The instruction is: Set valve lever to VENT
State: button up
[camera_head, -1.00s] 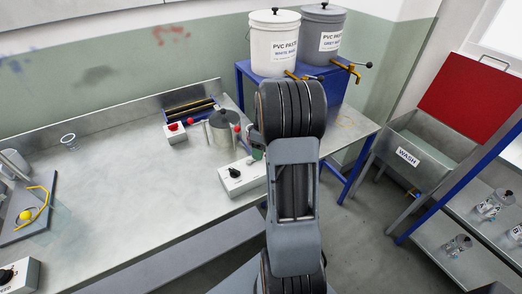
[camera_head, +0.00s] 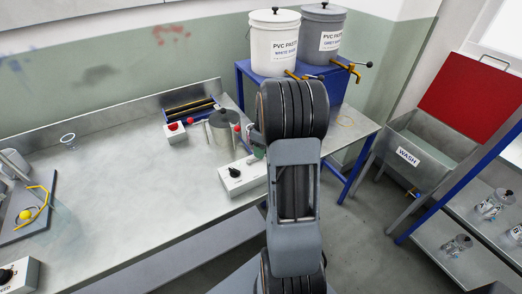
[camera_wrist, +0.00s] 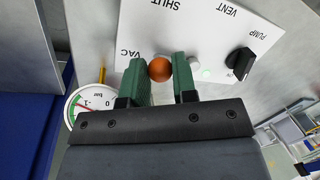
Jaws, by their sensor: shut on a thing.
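The valve lever's orange ball knob (camera_wrist: 158,69) is between the green fingers of my gripper (camera_wrist: 160,76) in the wrist view. The fingers are shut on it. The knob is beside the VAC label on a white control panel (camera_wrist: 165,30); SHUT and VENT are printed farther along the panel, upside down here. A grey round part next to the right finger may be the lever's pivot. In the head view the white control box (camera_head: 243,183) stands on the bench edge, and my arm hides most of the gripper and the lever.
A pressure gauge (camera_wrist: 90,102) is at left. A metal pot (camera_head: 222,132) and a red-button box (camera_head: 175,134) stand behind the control box. The bench left of it is mostly clear.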

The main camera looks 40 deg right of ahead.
jog(key=s+m, duration=0.1)
jog(key=m, duration=0.3)
jog(key=shift+s+a+t+b, duration=0.35)
jog(key=shift+s+t+b, duration=0.05)
jog(key=m, duration=0.1)
jog(key=s+a+m, duration=0.1)
jog(key=m, duration=0.2)
jog(key=shift+s+a+m+t, duration=0.2)
jog(key=shift+s+m+t, duration=0.05)
jog(key=shift+m+t, duration=0.15)
jog(key=m, duration=0.1)
jog(key=a+m, duration=0.1)
jog(key=m, duration=0.1)
jog(key=a+m, duration=0.1)
jog(key=m, duration=0.1)
jog(key=shift+s+a+t+h, duration=0.1)
jog(key=shift+s+t+h, duration=0.2)
jog(key=shift+s+t, duration=0.1)
jog(key=shift+a+m, duration=0.35)
jog(key=shift+m, duration=0.5)
jog(key=shift+a+m, duration=0.35)
jog(key=shift+m, duration=0.5)
jog(key=o, duration=0.9)
jog(key=shift+r, duration=0.1)
